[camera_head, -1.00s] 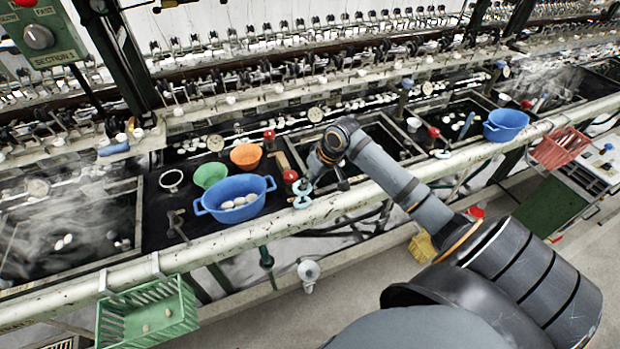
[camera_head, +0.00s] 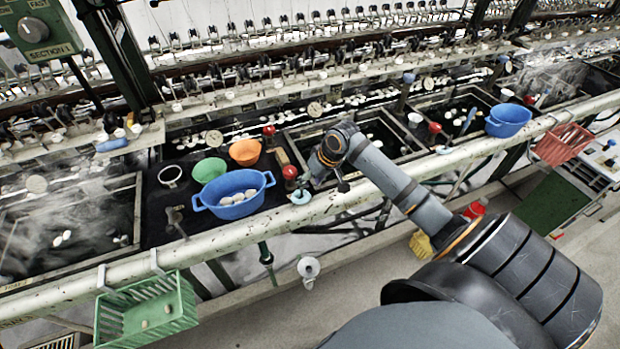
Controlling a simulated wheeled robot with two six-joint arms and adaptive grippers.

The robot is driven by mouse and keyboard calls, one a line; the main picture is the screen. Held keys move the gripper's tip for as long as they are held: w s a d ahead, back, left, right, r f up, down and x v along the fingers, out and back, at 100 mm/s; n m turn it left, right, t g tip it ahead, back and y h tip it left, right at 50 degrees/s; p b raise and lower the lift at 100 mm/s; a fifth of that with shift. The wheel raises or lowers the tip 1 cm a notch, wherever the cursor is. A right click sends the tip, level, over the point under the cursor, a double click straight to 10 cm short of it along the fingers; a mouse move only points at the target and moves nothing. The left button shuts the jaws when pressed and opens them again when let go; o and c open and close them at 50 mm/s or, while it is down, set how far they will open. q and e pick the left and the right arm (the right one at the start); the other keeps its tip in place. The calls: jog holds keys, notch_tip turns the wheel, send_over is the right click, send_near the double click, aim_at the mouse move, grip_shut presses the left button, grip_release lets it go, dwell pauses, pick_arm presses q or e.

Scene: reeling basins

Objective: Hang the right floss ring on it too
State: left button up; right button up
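A light blue floss ring (camera_head: 300,197) is at the foot of a red-knobbed post (camera_head: 290,174) by the basin's front rail. I cannot tell whether it hangs around the post or lies beside it, or whether a second ring is under it. My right gripper (camera_head: 320,168) is just right of the post, pointing down and left, apart from the ring. Its fingers are small and dark against the basin, so their opening is unclear. My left gripper is not in view.
A blue basin (camera_head: 233,208) with pale cocoons stands left of the post, with green (camera_head: 209,170) and orange (camera_head: 245,152) bowls behind it. The pale front rail (camera_head: 220,240) runs across the view. A green basket (camera_head: 147,330) hangs at lower left.

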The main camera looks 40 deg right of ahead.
jog(key=shift+a+r, duration=0.2)
jog(key=shift+a, duration=0.05)
jog(key=shift+r, duration=0.15)
jog(key=v, duration=0.7)
jog(key=shift+s, duration=0.1)
dwell(0.5)
